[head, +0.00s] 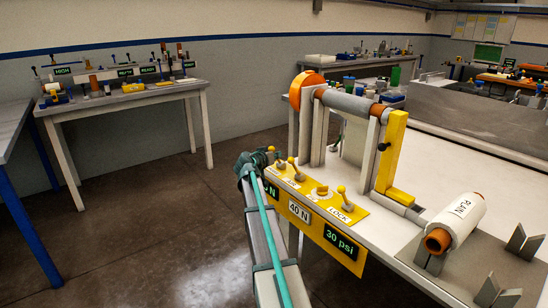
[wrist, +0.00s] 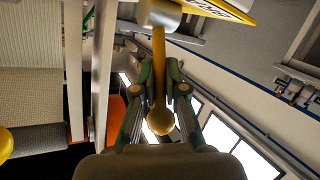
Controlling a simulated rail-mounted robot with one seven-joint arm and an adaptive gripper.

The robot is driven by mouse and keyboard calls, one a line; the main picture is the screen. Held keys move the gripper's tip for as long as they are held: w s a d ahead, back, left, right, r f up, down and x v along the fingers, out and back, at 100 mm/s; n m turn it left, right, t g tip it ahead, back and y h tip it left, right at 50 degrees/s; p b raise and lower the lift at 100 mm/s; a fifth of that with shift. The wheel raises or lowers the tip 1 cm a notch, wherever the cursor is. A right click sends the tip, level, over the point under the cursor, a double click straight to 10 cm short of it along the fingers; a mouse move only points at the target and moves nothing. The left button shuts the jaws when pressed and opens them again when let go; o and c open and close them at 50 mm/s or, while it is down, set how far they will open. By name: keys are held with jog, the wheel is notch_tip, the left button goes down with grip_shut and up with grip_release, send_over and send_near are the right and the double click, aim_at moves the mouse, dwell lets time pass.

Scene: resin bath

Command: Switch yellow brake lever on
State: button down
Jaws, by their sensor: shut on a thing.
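The yellow brake lever (wrist: 159,70) has a round ball end and rises from a grey base beside a yellow label in the wrist view; the label's lettering is only partly visible. My gripper (wrist: 160,95) is shut on the lever, with one finger on each side of its stem near the ball. In the head view my gripper (head: 264,157) is at the left end of the yellow control panel (head: 310,207). There the fingers hide most of the held lever.
Other yellow levers (head: 343,198) stand on the panel, close to the right of my gripper. Behind them is a roller (head: 345,103) on upright supports. A white roll marked PLAIN (head: 460,217) lies at the right. Open floor (head: 150,220) is to the left.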

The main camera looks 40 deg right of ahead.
jog(key=c, duration=1.2)
grip_release()
jog(key=v, duration=1.2)
